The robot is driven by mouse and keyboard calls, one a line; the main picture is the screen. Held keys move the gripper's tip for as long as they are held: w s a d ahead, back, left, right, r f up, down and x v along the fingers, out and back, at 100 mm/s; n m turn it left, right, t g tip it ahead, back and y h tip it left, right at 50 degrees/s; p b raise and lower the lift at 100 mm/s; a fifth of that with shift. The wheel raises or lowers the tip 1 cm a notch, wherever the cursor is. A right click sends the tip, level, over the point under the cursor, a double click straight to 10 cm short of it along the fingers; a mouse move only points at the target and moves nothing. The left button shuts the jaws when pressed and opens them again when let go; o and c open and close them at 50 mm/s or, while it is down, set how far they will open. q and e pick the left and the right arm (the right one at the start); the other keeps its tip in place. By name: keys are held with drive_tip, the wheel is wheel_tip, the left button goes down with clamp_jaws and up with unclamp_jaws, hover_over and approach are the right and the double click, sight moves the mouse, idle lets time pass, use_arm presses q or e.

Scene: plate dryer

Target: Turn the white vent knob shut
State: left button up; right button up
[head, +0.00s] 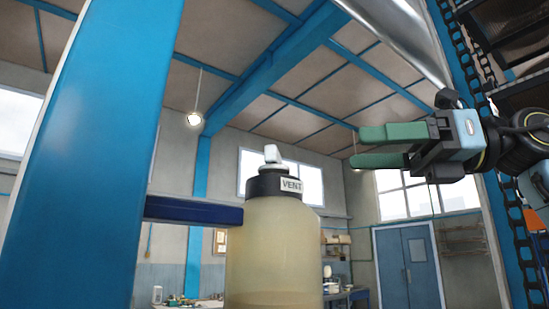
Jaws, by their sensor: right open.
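The white vent knob (272,153) sits on top of the black cap (265,185) of a cloudy, yellowish bottle (275,250). A white label reading VENT (291,185) is on the cap. The knob looks upright and slightly tilted. My right gripper (362,147) comes in from the right with green fingers pointing left. It is open and empty, to the right of the knob and at about its height in the picture, apart from it. My left gripper is not in view.
A wide blue post (85,160) stands at the left, and a dark blue bar (193,210) reaches from it to the bottle. A slanted metal pipe (398,38) and a dark chain (483,62) are at the upper right. The space between gripper and knob looks clear.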

sight(280, 158)
drive_tip(key=a+p, duration=0.1)
drive_tip(key=a, duration=0.3)
drive_tip(key=w+a+p, duration=0.1)
drive_tip(key=a, duration=0.3)
drive_tip(key=w+a+p, duration=0.1)
drive_tip(key=a, duration=0.4)
drive_tip(key=shift+w+f, duration=0.1)
drive_tip(key=shift+f, duration=0.05)
